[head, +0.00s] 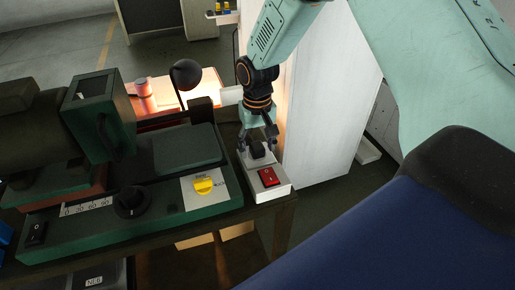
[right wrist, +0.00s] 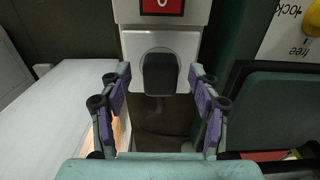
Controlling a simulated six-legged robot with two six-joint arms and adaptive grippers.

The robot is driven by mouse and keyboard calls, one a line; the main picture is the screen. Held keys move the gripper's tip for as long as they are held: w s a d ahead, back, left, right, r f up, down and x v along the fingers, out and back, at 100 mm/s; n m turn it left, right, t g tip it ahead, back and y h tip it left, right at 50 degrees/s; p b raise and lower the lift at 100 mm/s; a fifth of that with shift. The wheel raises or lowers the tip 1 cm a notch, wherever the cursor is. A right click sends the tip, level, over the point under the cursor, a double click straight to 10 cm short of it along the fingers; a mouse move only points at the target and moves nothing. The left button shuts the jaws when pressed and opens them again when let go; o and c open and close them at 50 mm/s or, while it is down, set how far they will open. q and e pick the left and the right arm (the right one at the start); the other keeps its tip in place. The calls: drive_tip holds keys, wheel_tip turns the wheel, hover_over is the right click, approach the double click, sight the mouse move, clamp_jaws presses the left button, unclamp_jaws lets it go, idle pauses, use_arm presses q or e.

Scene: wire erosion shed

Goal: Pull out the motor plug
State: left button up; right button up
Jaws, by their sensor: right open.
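The black motor plug (right wrist: 160,73) sits in the light end face of the switch box (right wrist: 132,45). In the head view the plug (head: 257,151) shows dark between the fingers of my right gripper (head: 258,143), and the box carries a red switch (head: 268,177). In the right wrist view my right gripper (right wrist: 160,92) is open, with a purple-padded finger on each side of the plug. Gaps show between the pads and the plug, so it is not gripped. My left gripper is not in view.
A green machine (head: 150,205) with a black knob (head: 131,201) and a yellow knob (head: 204,185) stands left of the switch box on a dark bench. A white cabinet (head: 325,110) rises close on the right.

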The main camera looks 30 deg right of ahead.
sight(257, 145)
drive_tip(key=shift+w, duration=0.1)
drive_tip(key=shift+p, duration=0.3)
drive_tip(key=shift+c, duration=0.3)
drive_tip(key=shift+c, duration=0.8)
clamp_jaws()
drive_tip(key=shift+r, duration=0.1)
drive_tip(key=shift+r+p, duration=2)
drive_tip(key=shift+p, duration=0.15)
drive_tip(key=shift+r, duration=0.9)
